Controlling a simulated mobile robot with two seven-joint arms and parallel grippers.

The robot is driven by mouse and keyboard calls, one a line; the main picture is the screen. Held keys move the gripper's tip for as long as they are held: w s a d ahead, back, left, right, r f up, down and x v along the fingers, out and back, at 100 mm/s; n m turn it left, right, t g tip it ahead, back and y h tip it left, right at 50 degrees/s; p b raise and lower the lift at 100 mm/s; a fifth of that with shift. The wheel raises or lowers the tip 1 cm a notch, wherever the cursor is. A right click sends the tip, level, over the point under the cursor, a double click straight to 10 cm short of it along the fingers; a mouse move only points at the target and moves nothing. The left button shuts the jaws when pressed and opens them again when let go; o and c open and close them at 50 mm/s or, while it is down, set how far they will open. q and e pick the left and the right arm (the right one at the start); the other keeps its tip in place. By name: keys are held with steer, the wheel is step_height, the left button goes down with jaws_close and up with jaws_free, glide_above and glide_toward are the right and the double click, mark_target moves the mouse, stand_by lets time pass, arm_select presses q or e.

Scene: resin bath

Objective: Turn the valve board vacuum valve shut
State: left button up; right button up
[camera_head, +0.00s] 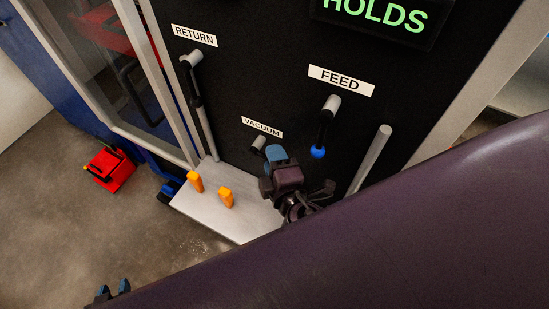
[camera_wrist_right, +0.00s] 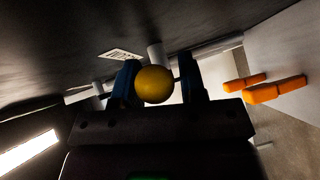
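The vacuum valve (camera_head: 258,144) is a short grey stub on the black board, below its VACUUM label (camera_head: 262,127). Its handle is hidden behind my right gripper (camera_head: 277,160) in the head view. In the right wrist view a yellow ball knob (camera_wrist_right: 155,86) sits between the blue fingers of my right gripper (camera_wrist_right: 158,80). The knob is close to the left finger, with a narrow gap to the right one, so the gripper looks open around it. My left gripper (camera_head: 113,289) shows only its two blue fingertips at the bottom left, apart and empty.
The feed valve (camera_head: 328,115) has a blue ball handle hanging down, close to my right gripper. The return valve (camera_head: 192,75) is at the upper left. Orange blocks (camera_head: 226,197) stand on a light ledge (camera_head: 240,228) below. A red box (camera_head: 110,170) is on the floor.

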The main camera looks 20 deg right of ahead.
jaws_close()
steer(key=f+m+t+b, duration=0.1)
steer(key=b, duration=0.3)
steer(key=shift+f, duration=0.2)
arm_select(q)
step_height(320, 180, down, 14)
steer(key=g+b, duration=0.1)
steer(key=b, duration=0.9)
steer(key=shift+s+r+g+b, duration=0.25)
steer(key=shift+s+g+b, duration=0.05)
steer(key=shift+s+b, duration=0.15)
arm_select(e)
steer(key=m+t, duration=0.1)
steer(key=f+m+t, duration=0.1)
steer(key=m+t, duration=0.1)
steer(key=shift+w+a+f, duration=0.2)
steer(key=shift+w+a, duration=0.05)
arm_select(q)
steer(key=shift+w+d+r, duration=0.1)
steer(key=shift+w+d, duration=0.05)
steer(key=shift+w, duration=0.05)
arm_select(e)
steer(key=shift+r+h, duration=0.15)
steer(key=shift+h, duration=0.15)
